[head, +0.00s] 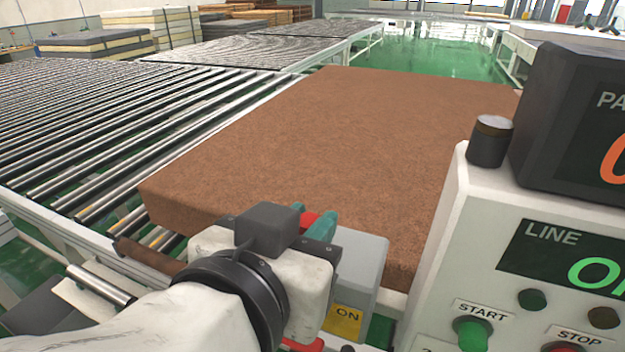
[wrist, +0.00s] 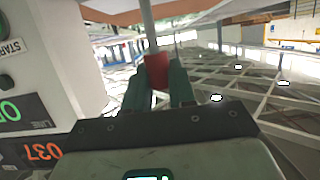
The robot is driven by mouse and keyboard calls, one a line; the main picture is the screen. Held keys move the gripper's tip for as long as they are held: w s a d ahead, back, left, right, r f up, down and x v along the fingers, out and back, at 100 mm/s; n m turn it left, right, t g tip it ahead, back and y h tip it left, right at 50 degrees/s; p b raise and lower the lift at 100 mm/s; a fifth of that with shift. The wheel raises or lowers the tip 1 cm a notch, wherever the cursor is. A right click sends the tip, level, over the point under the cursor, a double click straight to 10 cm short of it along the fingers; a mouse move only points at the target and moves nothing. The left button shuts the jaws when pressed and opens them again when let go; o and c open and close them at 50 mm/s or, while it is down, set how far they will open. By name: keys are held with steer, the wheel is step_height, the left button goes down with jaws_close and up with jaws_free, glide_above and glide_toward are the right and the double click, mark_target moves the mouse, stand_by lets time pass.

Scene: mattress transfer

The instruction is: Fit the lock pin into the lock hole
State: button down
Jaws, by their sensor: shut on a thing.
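My gripper (head: 312,224) is at the lower middle of the head view, with teal fingers shut on a red piece (head: 308,219). In the wrist view the red piece (wrist: 157,70) sits between the two teal fingertips (wrist: 156,82). A thin grey rod (wrist: 147,22) shows above it; I take the red piece to be the lock pin's handle. A grey box (head: 361,262) with a yellow ON label stands just beyond and right of my gripper. I cannot make out the lock hole, and my gripper hides part of the box.
A brown mattress (head: 330,140) lies behind the gripper on a roller conveyor (head: 110,130). A white control panel (head: 455,230) with START and STOP buttons stands close on the right. Stacked mattresses (head: 95,42) are at the far left. Green floor shows at the back.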

steer(key=n+y, duration=0.2)
steer(key=shift+s+n+t+y+p, duration=0.15)
steer(key=shift+n+t+y+p, duration=0.15)
steer(key=shift+t+y+p, duration=0.1)
steer(key=shift+n+y, duration=0.5)
steer(key=shift+y, duration=0.1)
steer(key=shift+s, duration=0.1)
step_height(320, 180, down, 6)
steer(key=b, duration=0.4)
steer(key=shift+f+b, duration=0.2)
steer(key=shift+b, duration=0.15)
stand_by(2.5)
steer(key=c, duration=0.9)
jaws_free()
steer(key=shift+o, duration=0.2)
steer(key=shift+r, duration=0.15)
